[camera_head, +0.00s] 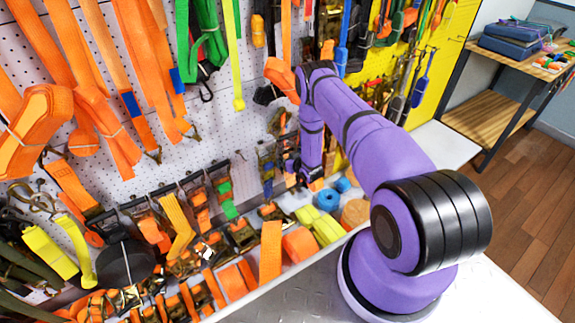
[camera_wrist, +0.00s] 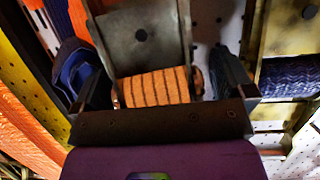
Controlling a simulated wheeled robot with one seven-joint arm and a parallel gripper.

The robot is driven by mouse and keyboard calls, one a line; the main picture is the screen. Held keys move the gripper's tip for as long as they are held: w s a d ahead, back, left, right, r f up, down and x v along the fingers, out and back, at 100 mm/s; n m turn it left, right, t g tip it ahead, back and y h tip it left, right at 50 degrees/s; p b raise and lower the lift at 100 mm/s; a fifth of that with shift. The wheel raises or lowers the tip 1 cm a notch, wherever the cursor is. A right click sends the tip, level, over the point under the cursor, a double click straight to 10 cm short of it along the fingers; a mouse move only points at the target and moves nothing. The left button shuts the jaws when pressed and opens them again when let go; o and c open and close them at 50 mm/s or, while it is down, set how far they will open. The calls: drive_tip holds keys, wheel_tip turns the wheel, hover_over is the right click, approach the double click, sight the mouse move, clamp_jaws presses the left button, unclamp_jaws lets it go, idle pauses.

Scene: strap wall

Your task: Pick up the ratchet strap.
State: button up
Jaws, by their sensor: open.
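In the wrist view, a ratchet strap has a grey metal ratchet body (camera_wrist: 143,38) and a roll of orange webbing with dark stripes (camera_wrist: 155,87). My gripper (camera_wrist: 164,78) is open, with one dark finger on each side of this strap. The strap lies between the fingers; I cannot tell whether either finger touches it. In the head view my gripper (camera_head: 303,172) is low in front of the pegboard wall, partly hidden by my purple arm. I cannot make out the same strap clearly there.
A blue strap (camera_wrist: 77,68) is close beside the left finger. A dark blue webbing roll (camera_wrist: 287,76) is at the right. Many orange straps hang on the white pegboard (camera_head: 225,120). Ratchets and rolls crowd the shelf below. A wooden table (camera_head: 515,55) stands far right.

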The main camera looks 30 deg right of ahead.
drive_tip(key=c, duration=1.5)
drive_tip(key=shift+r, duration=0.1)
drive_tip(key=shift+r, duration=0.1)
drive_tip(key=shift+r, duration=1.25)
drive_tip(key=s, duration=1.8)
drive_tip(key=shift+d+r, duration=0.3)
drive_tip(key=shift+r, duration=0.05)
